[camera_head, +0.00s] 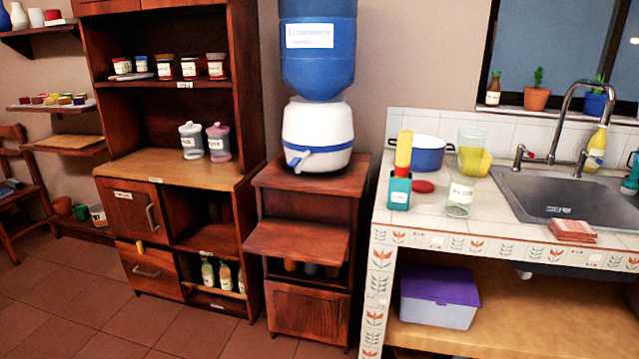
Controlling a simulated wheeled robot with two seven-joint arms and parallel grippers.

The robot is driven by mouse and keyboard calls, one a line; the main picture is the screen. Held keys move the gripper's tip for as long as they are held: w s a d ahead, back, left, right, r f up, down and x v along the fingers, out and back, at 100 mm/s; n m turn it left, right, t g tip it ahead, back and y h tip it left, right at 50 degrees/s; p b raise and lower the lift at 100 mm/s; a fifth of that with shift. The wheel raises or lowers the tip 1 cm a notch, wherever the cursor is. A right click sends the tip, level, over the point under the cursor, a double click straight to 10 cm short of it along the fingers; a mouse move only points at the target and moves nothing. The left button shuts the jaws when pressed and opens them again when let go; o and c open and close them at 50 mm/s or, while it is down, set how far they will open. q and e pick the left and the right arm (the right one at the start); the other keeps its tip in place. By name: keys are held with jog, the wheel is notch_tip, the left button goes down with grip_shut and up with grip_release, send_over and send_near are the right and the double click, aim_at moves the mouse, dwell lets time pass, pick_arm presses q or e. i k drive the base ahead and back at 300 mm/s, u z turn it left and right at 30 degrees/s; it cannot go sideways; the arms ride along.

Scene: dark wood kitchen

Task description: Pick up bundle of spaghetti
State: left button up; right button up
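I cannot make out a bundle of spaghetti for sure in the head view. A yellow upright item (404,150) stands on the tiled counter (425,215), just behind or on top of a teal container (399,192); it is too small to tell what it is. A clear glass jar (460,197) with a white label stands to its right, with another clear container and a yellow shape (475,161) behind. Neither of my grippers is in view.
A blue pot (428,155), a red lid (423,186), a reddish stack (572,230) and a sink (560,193) are on the counter. A purple-lidded box (439,297) sits below. A water dispenser (317,135) and wooden cabinet (180,168) stand left. Floor is clear at lower left.

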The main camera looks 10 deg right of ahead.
aim_at(405, 138)
jog(key=u, duration=0.3)
jog(key=k, duration=0.55)
jog(key=u, duration=0.75)
jog(key=i, duration=1.9)
jog(key=z, duration=1.7)
jog(key=i, duration=0.9)
jog(key=z, duration=0.85)
